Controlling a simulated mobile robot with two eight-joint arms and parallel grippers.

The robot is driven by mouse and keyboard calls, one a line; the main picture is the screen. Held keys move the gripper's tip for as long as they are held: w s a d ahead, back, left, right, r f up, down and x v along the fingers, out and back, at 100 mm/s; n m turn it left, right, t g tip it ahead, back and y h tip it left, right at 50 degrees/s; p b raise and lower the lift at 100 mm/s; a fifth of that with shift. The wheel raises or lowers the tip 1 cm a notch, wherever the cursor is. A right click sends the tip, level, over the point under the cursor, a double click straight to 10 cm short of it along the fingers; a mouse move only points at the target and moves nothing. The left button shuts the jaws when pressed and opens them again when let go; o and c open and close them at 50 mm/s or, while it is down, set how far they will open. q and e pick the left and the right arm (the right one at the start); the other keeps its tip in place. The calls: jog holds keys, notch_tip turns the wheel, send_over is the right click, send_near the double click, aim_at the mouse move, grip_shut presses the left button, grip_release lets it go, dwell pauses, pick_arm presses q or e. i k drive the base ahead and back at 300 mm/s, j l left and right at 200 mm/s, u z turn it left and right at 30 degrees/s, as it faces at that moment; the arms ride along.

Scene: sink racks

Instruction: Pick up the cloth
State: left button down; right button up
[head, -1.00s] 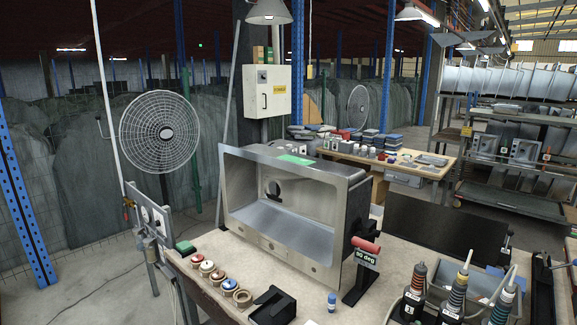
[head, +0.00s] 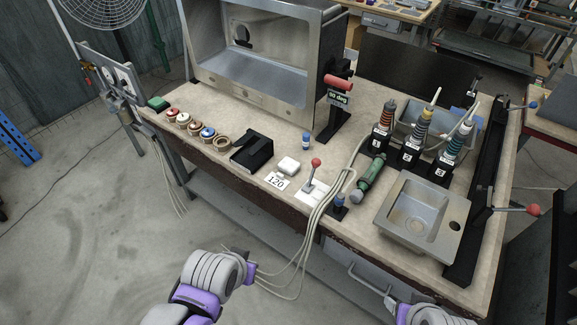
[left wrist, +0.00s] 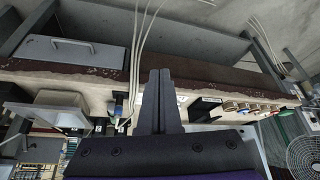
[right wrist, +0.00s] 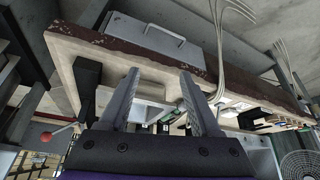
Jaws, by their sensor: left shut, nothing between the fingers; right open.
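A small white pad (head: 288,166), possibly the folded cloth, lies on the bench behind a "120" card (head: 277,181). I cannot tell its material. My left gripper (head: 239,252) is in front of the bench, below its top and apart from the pad. Its fingers are together and empty in the left wrist view (left wrist: 158,74). My right gripper is low in front of the bench, partly cut off at the bottom of the head view. Its fingers are spread and empty in the right wrist view (right wrist: 160,76). Neither gripper touches the pad.
A black holder (head: 252,151) and a red-knobbed lever (head: 315,163) flank the pad. Cables (head: 318,212) hang over the front edge. A green tool (head: 369,178), upright tools and a small sink (head: 398,232) stand right.

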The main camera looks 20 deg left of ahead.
aim_at(290, 167)
jog(key=j+z, duration=0.1)
jog(key=z, duration=0.4)
jog(key=i+j+z, duration=0.2)
jog(key=j, duration=0.15)
jog(key=j+z, duration=0.4)
jog(key=j, duration=0.25)
jog(key=i+j, duration=0.1)
jog(key=j, duration=0.45)
jog(key=j+z, duration=0.1)
jog(key=j, duration=0.5)
jog(key=i, duration=0.05)
